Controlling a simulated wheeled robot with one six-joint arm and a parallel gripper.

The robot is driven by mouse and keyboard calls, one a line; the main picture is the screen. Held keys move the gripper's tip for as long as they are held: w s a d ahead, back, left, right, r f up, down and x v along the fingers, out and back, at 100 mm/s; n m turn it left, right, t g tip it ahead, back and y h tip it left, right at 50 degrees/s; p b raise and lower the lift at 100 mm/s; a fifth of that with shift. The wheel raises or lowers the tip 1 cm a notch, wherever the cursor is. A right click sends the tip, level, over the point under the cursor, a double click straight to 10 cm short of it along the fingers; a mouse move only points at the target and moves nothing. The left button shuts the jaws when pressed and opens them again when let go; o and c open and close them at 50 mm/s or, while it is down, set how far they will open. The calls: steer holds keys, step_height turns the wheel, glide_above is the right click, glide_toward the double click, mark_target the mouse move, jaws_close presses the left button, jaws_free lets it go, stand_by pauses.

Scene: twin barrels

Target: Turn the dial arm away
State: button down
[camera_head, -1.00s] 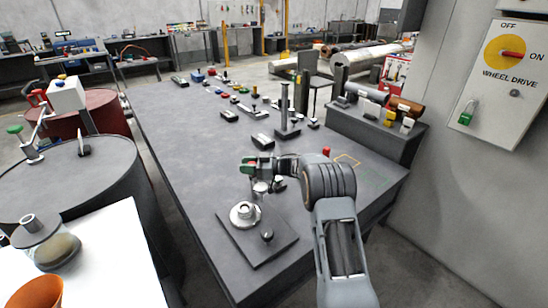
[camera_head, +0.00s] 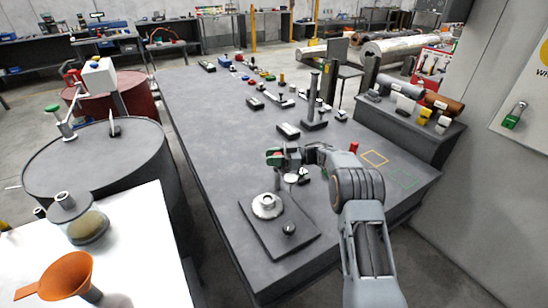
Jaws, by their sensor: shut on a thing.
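A round silver dial (camera_head: 267,204) sits on a dark square plate (camera_head: 262,240) on the near part of the long grey table. A small dark knob (camera_head: 289,229) stands at the plate's front right. I cannot make out clearly which part is the dial arm. My gripper (camera_head: 274,157) is above and behind the dial, reaching in from the right, with green and red spots at its tip. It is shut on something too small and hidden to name. A small silver round piece (camera_head: 291,178) shows just below the gripper.
An upright dark post on a base (camera_head: 314,110) and several small parts stand farther back on the table (camera_head: 210,135). A red piece (camera_head: 353,148) is right of my gripper. A dark barrel (camera_head: 100,165) and an orange funnel (camera_head: 62,275) are at left.

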steer(key=c, duration=1.1)
jaws_free()
steer(key=shift+a, duration=0.15)
steer(key=o, duration=0.3)
steer(key=shift+d, duration=0.2)
steer(key=d, duration=0.9)
steer(key=w+d+b, duration=0.1)
steer(key=d, duration=0.3)
steer(key=shift+d, duration=0.3)
